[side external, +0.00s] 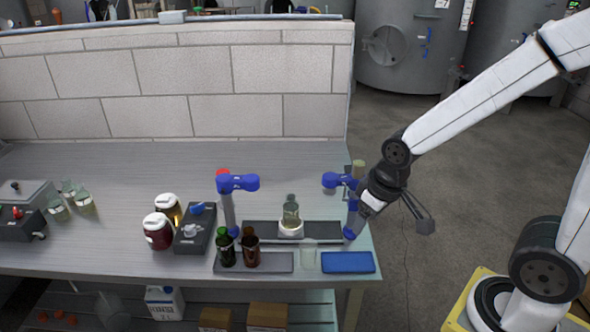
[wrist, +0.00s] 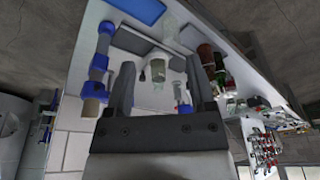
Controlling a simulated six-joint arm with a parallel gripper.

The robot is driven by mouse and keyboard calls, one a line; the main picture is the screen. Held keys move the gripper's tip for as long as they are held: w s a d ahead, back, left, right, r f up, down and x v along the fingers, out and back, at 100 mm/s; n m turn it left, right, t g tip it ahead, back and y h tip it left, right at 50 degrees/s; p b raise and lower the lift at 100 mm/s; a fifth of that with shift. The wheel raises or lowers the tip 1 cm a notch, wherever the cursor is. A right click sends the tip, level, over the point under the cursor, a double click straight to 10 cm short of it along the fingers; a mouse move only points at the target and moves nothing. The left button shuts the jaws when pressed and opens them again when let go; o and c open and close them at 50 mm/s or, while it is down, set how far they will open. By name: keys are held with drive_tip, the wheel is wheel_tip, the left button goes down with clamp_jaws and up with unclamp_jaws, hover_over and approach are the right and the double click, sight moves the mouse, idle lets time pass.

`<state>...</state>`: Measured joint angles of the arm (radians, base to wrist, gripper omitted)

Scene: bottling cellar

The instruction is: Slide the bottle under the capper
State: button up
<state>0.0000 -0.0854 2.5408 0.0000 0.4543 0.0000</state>
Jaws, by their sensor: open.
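A clear greenish bottle (side external: 291,212) stands upright on a round white base (side external: 291,229) on a dark grey strip, between two blue-headed stands. The left stand (side external: 237,184) has a red top; the right stand (side external: 341,180) is partly hidden by my arm. I cannot tell which stand is the capper. My gripper (side external: 366,210) is right of the bottle, beside the right stand, apart from the bottle.
A green bottle (side external: 227,249) and a brown bottle (side external: 251,249) stand on a grey mat in front. A clear glass (side external: 308,253) and a blue mat (side external: 347,262) are right of them. Jars (side external: 158,231) and a dark box (side external: 195,229) stand left. A block wall (side external: 180,85) rises behind.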

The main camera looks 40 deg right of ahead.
drive_tip(key=w+d+r+m+t, duration=0.1)
drive_tip(key=w+d+m, duration=0.2)
drive_tip(key=w+m, duration=0.75)
drive_tip(key=w+d+r+m, duration=0.1)
drive_tip(key=w+d+m, duration=0.3)
drive_tip(key=w+m, duration=0.65)
drive_tip(key=w+d+r+m+t, duration=0.1)
drive_tip(key=w+d+m, duration=0.2)
drive_tip(key=w+m, duration=0.8)
drive_tip(key=s+f+m, duration=0.4)
drive_tip(key=f, duration=0.8)
drive_tip(key=shift+f, duration=0.4)
drive_tip(key=shift+w+a+f, duration=0.1)
drive_tip(key=shift+x, duration=3.75)
